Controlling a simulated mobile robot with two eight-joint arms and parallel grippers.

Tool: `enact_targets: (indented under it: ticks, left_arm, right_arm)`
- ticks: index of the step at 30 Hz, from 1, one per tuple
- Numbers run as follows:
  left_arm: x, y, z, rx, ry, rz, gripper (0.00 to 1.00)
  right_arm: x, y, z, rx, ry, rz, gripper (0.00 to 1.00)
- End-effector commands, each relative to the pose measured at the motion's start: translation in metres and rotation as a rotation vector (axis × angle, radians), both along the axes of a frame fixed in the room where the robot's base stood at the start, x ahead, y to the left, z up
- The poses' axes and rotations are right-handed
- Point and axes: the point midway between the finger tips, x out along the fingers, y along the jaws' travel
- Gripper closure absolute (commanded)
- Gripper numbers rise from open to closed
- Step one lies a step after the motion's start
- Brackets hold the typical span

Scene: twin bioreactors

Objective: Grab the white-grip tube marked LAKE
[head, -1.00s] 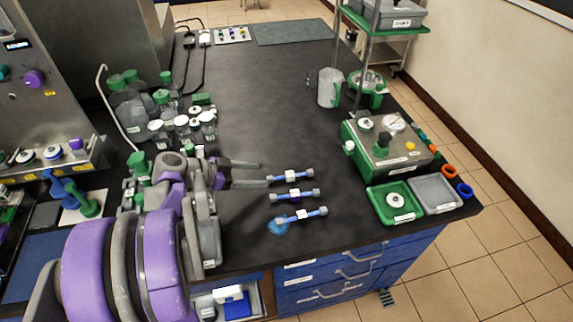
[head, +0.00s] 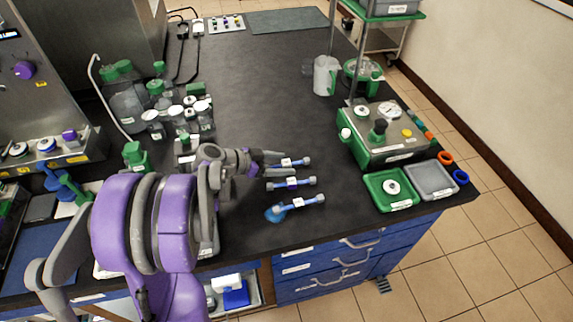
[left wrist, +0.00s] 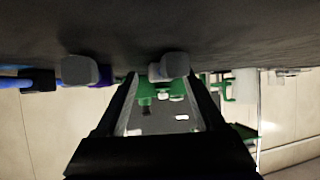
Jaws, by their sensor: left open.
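Three blue tubes with grey end caps lie side by side on the black bench: a far tube (head: 290,162), a middle tube (head: 291,184) and a near tube (head: 297,204). My left gripper (head: 272,162) is open, low over the bench at the left end of the far tube. In the left wrist view, a grey end cap (left wrist: 172,66) shows between the open fingers (left wrist: 163,88), and another cap (left wrist: 80,70) lies outside them. My right gripper is out of view.
A green tray (head: 374,200) and a grey tray (head: 432,192) stand at right, before a green-and-metal device (head: 385,150). Bottles (head: 178,115) crowd the left. The bench beyond the tubes is clear.

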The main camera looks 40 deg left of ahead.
Motion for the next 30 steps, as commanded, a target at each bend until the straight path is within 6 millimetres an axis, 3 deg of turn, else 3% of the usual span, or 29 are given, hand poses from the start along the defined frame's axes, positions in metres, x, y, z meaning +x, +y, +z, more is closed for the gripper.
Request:
enact_targets:
  ticks: [8, 20, 30]
  left_arm:
    - [0.003, -0.0015, -0.002, 0.0, 0.0, 0.001, 0.29]
    - [0.0029, -0.0014, -0.0018, 0.0, 0.0, 0.001, 0.99]
    - [0.0029, -0.0015, -0.001, 0.0, 0.0, 0.001, 1.0]
  right_arm:
    - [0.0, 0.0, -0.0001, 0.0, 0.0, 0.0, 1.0]
    - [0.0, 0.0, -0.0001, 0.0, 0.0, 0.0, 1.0]
    - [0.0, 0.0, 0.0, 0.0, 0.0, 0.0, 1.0]
